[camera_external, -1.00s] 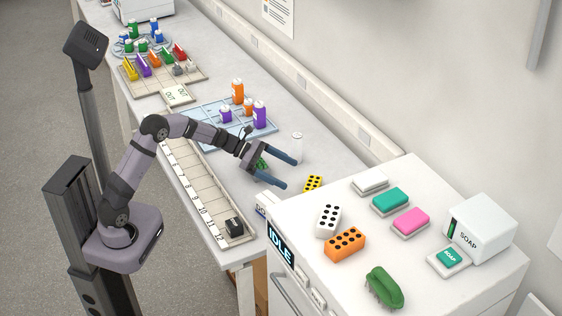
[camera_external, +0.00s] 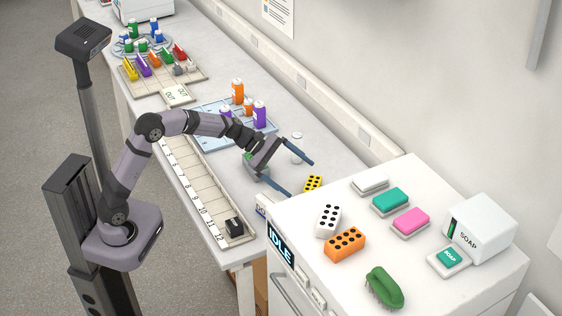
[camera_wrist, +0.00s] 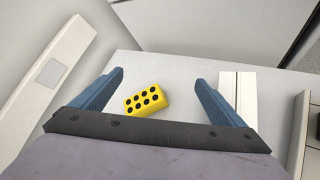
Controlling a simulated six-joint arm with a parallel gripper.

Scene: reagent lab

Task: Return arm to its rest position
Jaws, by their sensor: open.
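My gripper (camera_external: 296,172) is open, with its two blue fingers spread and nothing between them. In the external view it hangs over the bench (camera_external: 218,178), near its right end and short of the white cabinet. In the wrist view the open fingers (camera_wrist: 158,88) frame a yellow block with black dots (camera_wrist: 147,99), which lies on the bench beyond and below them. The yellow block also shows in the external view (camera_external: 313,183), just past the fingertips and apart from them.
A white bottle (camera_external: 297,146) stands just behind the fingers. A blue tray (camera_external: 207,143) with orange and purple bottles lies further back. A numbered rack (camera_external: 190,183) runs along the front edge, with a black block (camera_external: 234,227). The cabinet top (camera_external: 425,285) holds dotted blocks, soaps and a green brush.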

